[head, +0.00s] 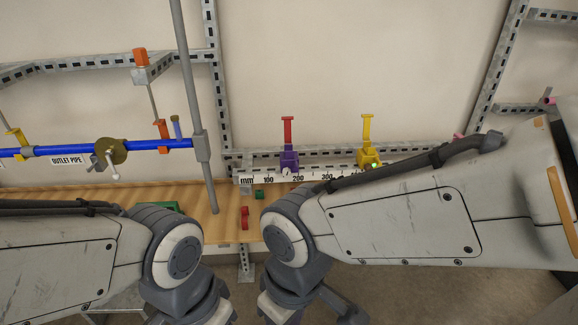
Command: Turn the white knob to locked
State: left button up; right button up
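A small white knob (287,171) shows low on the purple clamp (289,158), which stands on the ruler rail. It is too small for me to read its position. A white-tipped handle (114,168) also hangs from the brass valve (111,151) on the blue pipe. My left arm comes in from the left and my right arm from the right. Both bend down at the lower middle, in front of the bench. Neither gripper's fingertips show; they are below the picture or hidden behind the arm links.
A yellow clamp (368,147) with a green light stands right of the purple one. The white ruler (257,178) runs below them, partly hidden by my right arm. A grey upright pole (187,70), a blue pipe (160,146) and a wooden bench top (228,222) are at the left.

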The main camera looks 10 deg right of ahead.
aim_at(287, 172)
jog(key=z, duration=0.95)
jog(key=i, duration=0.35)
jog(key=u, duration=0.7)
